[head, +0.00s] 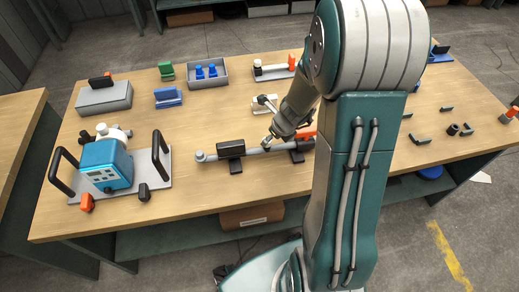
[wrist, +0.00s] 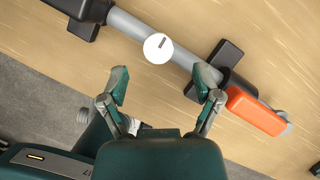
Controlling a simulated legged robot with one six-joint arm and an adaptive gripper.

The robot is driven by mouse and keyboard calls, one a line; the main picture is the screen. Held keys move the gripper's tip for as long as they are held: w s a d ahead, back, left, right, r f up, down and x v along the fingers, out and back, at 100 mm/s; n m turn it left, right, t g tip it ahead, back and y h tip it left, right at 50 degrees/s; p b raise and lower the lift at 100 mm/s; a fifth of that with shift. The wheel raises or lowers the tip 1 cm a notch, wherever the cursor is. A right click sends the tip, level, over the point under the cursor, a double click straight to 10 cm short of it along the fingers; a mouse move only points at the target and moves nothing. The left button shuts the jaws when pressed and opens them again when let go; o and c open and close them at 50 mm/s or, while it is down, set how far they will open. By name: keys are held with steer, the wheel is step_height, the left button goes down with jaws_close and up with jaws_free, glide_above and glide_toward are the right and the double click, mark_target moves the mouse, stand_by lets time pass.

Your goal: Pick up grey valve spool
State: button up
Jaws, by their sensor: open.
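The grey valve spool (head: 256,151) is a long grey pipe lying across two black supports near the front edge of the bench. In the wrist view the spool (wrist: 136,28) runs from upper left to lower right, with a round white dial face and an orange lever (wrist: 255,110). My gripper (head: 269,142) is above the spool's middle. In the wrist view my gripper (wrist: 162,84) is open and empty, fingers apart on the near side of the pipe. The right fingertip appears close to the pipe; I cannot tell if it touches. My arm hides part of the spool's right end in the head view.
A blue pump (head: 105,163) on a grey plate with black handles stands left. A grey bin (head: 193,76) with blue parts is at the back. Small black parts (head: 455,129) lie right. Bare wood lies between the pump and the spool.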

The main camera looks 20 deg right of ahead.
mark_target(268, 147)
steer(key=shift+x, duration=2.7)
steer(key=shift+a, duration=0.1)
jaws_close()
